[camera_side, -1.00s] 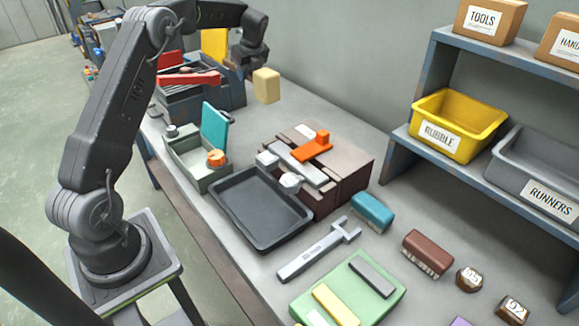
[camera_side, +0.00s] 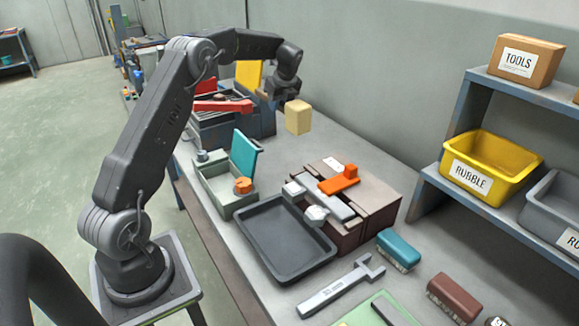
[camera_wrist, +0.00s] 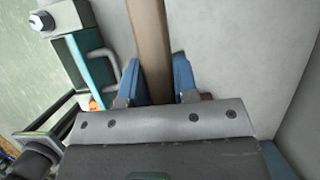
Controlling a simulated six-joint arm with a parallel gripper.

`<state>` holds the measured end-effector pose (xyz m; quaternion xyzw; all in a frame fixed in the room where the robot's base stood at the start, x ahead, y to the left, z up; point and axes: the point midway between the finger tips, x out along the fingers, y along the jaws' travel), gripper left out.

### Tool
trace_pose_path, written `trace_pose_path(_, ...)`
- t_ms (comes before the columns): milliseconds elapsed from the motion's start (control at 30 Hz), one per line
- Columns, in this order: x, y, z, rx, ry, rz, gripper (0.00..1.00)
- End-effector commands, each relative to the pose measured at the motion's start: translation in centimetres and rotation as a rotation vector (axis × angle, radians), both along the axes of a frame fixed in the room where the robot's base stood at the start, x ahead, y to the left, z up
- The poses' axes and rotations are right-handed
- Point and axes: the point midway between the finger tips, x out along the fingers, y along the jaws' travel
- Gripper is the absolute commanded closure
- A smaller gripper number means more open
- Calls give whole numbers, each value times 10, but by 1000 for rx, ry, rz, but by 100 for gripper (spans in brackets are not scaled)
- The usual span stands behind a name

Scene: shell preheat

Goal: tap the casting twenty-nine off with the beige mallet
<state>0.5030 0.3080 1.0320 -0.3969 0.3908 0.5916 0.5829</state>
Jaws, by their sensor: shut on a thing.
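The beige mallet's block-shaped head (camera_side: 298,117) hangs in the air below my gripper (camera_side: 280,92) in the side view, at the far part of the bench. In the wrist view my gripper (camera_wrist: 156,85) has its blue fingers shut on the brown handle (camera_wrist: 149,45); the head is out of that view. A brown two-part block (camera_side: 375,208) with a grey bar, an orange clamp (camera_side: 340,180) and a pale lump (camera_side: 316,214) stands mid-bench, apart from the mallet. I read no number twenty-nine; a small labelled brown piece (camera_side: 497,321) is cut off at the bottom edge.
A black tray (camera_side: 285,270), a green box (camera_side: 215,195) with raised teal lid and a grey toolbox (camera_side: 235,125) stand nearby. A wrench-like grey tool (camera_side: 335,290) and teal and brown brushes (camera_side: 398,250) lie in front. Shelves hold a yellow RUBBLE bin (camera_side: 490,160).

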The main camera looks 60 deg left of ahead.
Motion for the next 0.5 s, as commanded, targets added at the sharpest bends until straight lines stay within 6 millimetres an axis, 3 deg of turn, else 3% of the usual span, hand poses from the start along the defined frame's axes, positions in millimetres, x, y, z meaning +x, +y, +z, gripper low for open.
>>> trace_pose_path(167, -22, -29, 19, -15, -8, 96, 100)
trace_pose_path(500, -117, -118, 50, -29, -9, 441, 100)
